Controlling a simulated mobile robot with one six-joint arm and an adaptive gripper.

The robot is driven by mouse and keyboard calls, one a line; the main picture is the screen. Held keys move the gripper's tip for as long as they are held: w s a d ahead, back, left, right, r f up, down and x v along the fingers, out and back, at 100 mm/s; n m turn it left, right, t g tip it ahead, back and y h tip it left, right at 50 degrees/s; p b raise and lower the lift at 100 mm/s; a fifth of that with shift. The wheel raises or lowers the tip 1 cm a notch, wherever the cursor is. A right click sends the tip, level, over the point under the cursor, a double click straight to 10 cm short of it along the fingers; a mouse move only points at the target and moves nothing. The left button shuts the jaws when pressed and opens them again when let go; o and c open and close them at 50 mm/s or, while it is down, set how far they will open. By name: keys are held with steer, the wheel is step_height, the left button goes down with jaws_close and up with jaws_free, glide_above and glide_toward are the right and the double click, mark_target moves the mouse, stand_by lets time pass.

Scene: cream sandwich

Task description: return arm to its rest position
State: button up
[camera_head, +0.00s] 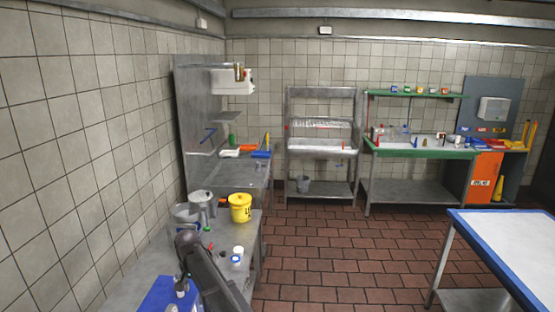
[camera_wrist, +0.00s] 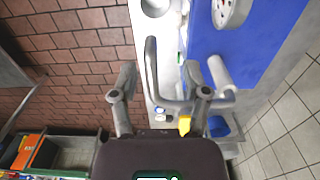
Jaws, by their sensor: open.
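My arm (camera_head: 205,268) shows as dark links at the bottom of the head view, over the near part of the steel counter. Its gripper end cannot be made out clearly there. In the wrist view, my gripper (camera_wrist: 160,72) has its two grey fingers spread apart, so it is open. I see nothing clamped between the fingertips. A grey curved bar (camera_wrist: 150,62) shows between and beyond the fingers; I cannot tell what it belongs to.
The left counter holds a blue mat (camera_head: 157,294), a yellow bucket (camera_head: 240,208), grey pots (camera_head: 202,203) and small jars (camera_head: 236,258). A blue-edged table (camera_head: 500,240) stands right. Steel shelving (camera_head: 320,145) and a green-edged bench (camera_head: 415,150) stand behind. Tiled floor (camera_head: 340,245) between is clear.

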steer(key=s+d+f+b, duration=0.1)
steer(key=s+d, duration=0.5)
steer(key=d, duration=0.8)
steer(key=s+d, duration=0.6)
steer(key=d, duration=0.9)
steer(key=s+d+f+b, duration=0.1)
steer(key=s+d, duration=0.5)
steer(key=d, duration=0.9)
steer(key=shift+d+f+n+b, duration=0.2)
steer(key=shift+f+n+b, duration=0.1)
steer(key=shift+s, duration=0.2)
